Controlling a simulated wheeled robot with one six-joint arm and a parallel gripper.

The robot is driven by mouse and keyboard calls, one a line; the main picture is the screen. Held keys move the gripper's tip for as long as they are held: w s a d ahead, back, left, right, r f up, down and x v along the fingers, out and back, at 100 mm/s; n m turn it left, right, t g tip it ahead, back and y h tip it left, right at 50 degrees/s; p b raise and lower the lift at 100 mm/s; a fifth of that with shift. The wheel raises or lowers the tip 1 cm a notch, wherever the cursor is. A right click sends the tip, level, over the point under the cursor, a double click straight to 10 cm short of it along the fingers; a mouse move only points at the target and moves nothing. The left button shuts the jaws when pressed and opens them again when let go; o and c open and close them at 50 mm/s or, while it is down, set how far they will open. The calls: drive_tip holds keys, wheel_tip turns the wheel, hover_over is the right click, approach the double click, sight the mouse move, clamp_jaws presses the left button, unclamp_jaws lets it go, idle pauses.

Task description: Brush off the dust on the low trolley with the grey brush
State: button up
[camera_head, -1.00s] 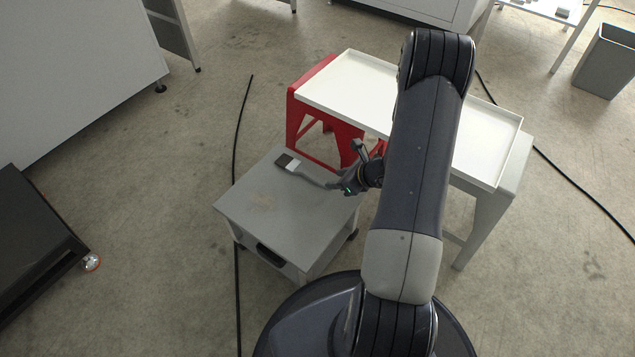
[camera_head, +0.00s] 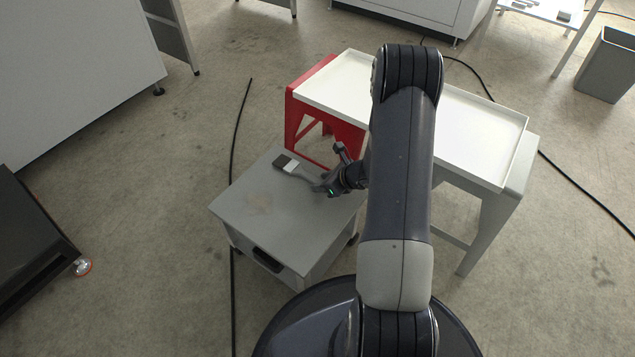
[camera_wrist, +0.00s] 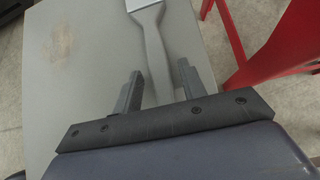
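The low trolley (camera_head: 290,232) has a grey top and stands left of my arm. A faint tan dust patch (camera_head: 259,203) lies on its left half; the dust (camera_wrist: 63,41) is at the upper left in the wrist view. The grey brush (camera_head: 305,175) lies on the trolley top near its far edge, dark bristles pointing away to the left. In the wrist view the brush handle (camera_wrist: 156,50) runs down between the two fingers. My gripper (camera_head: 321,189) is open, its fingers on either side of the handle with gaps showing. Its height above the top is hard to tell.
A red stool-like frame (camera_head: 312,118) and a table with a white tray (camera_head: 480,140) stand just behind and right of the trolley. A black cable (camera_head: 233,150) runs along the floor on the left. The trolley's left side is clear.

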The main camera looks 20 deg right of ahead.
clamp_jaws()
idle(0.6)
drive_tip(key=shift+r, duration=0.15)
wheel_tip(320, 180, up, 10)
drive_tip(key=p, duration=0.7)
